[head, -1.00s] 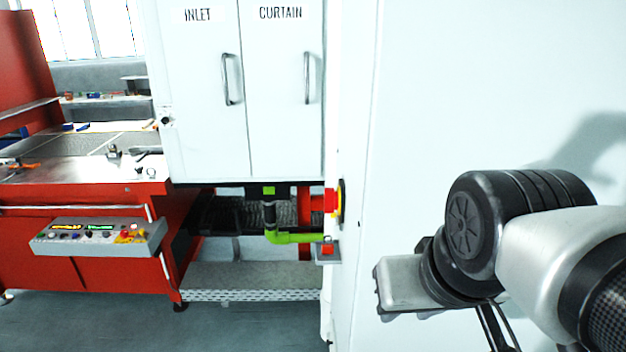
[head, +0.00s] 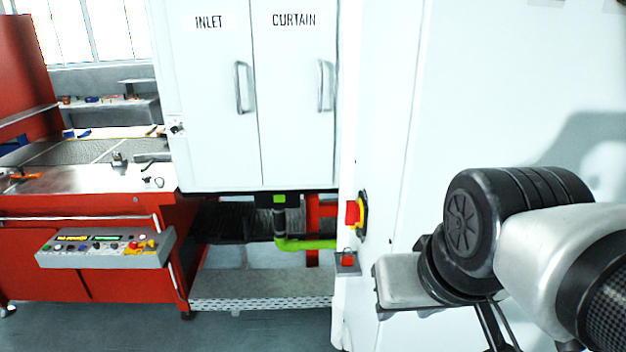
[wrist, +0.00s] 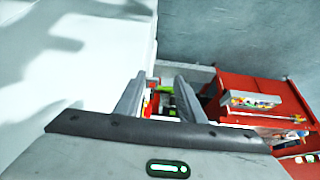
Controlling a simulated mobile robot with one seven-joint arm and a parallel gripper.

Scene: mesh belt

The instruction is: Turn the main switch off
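The main switch (head: 355,213) is a red knob on a yellow plate with a dark edge. It sits on the side of the white cabinet (head: 390,130), in the middle of the head view. My arm is to its right in the head view, with the grey hand body apart from the switch and lower; the fingertips do not show there. In the wrist view my gripper (wrist: 160,78) has its two fingers spread with a gap between them. Small red and green parts show beyond and between the fingers; I cannot tell whether the switch is among them.
A small bracket with a red part (head: 347,258) sticks out below the switch, next to a green pipe (head: 305,244). A red machine with a button panel (head: 105,248) stands at left. The floor (head: 90,325) in front is clear.

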